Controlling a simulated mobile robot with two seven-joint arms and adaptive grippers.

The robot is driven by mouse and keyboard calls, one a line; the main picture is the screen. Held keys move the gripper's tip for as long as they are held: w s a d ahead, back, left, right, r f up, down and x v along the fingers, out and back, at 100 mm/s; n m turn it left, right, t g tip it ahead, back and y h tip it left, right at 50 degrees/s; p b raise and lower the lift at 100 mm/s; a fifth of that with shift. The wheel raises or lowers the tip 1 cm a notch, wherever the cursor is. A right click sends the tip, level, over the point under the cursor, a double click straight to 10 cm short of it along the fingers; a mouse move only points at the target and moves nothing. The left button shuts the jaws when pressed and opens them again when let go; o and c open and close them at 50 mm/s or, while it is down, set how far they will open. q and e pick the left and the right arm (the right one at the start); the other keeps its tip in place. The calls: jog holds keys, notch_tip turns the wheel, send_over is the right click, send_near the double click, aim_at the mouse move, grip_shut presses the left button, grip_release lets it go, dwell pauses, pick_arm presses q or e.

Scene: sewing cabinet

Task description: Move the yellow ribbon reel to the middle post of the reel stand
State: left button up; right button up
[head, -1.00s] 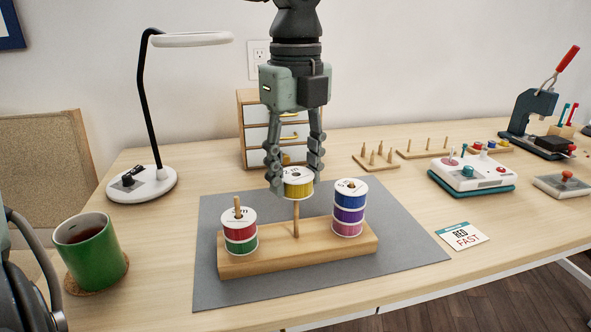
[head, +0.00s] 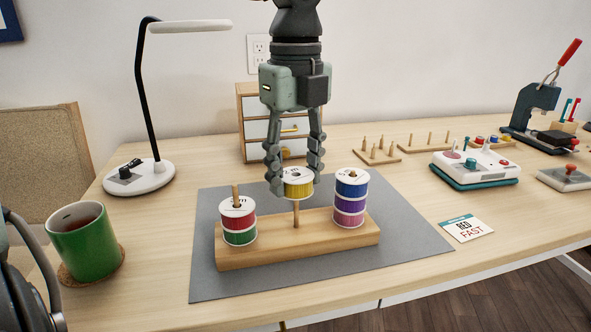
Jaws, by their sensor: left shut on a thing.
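The yellow ribbon reel (head: 298,188) is upright between the fingertips of my left gripper (head: 293,180), which is shut on it. The reel is in line with the middle post (head: 296,216) of the wooden reel stand (head: 330,234). The lower post shows below the reel and its top is hidden, so I cannot tell how far the reel is around it. The left post holds a red reel (head: 238,221) over a green reel (head: 240,239). My right gripper is not in view.
The stand sits on a grey mat (head: 400,255). A lamp (head: 138,178) and a green mug (head: 85,248) are to the left. A small drawer cabinet (head: 250,105) stands behind the gripper. Pegged boards (head: 378,156) and a white device (head: 475,166) are to the right.

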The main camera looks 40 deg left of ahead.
pick_arm(q)
jog(key=o, duration=1.1)
jog(key=shift+c, duration=0.2)
notch_tip(320, 180, up, 12)
